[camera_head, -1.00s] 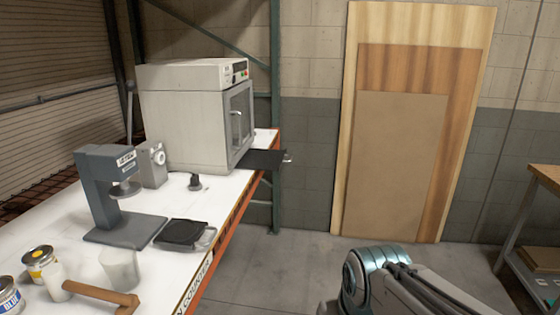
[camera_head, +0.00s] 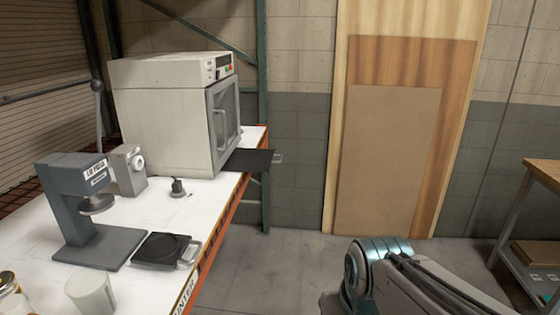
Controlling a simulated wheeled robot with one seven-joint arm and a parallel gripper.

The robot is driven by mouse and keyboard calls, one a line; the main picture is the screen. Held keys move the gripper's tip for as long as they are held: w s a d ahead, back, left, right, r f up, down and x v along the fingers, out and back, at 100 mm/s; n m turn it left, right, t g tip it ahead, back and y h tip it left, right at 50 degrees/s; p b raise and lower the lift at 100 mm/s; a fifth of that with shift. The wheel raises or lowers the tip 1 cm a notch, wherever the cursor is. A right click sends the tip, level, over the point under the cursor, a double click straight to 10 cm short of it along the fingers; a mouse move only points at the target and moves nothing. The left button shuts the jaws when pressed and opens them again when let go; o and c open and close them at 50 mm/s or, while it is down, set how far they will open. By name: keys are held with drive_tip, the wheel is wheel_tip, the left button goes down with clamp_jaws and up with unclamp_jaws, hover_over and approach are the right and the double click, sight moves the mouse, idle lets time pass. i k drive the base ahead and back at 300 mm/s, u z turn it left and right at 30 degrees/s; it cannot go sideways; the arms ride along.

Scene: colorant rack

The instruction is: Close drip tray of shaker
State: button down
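The shaker (camera_head: 170,112) is a pale grey box-shaped machine with a front door and a small control panel. It stands at the far end of the white counter. Its dark drip tray (camera_head: 250,160) sticks out from under the door, past the counter's right edge, with a small handle at its outer end. My arm shows at the bottom right, but my gripper is out of the picture.
A grey stand machine (camera_head: 73,205), a black flat pan with a handle (camera_head: 160,249) and a pale cup (camera_head: 90,293) are on the counter (camera_head: 150,212). Boards (camera_head: 385,160) lean on the wall. A workbench (camera_head: 540,175) is at the right. The floor between is clear.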

sight(244, 160)
drive_tip(key=z, duration=0.05)
drive_tip(key=i, duration=2.05)
drive_tip(key=u, duration=0.25)
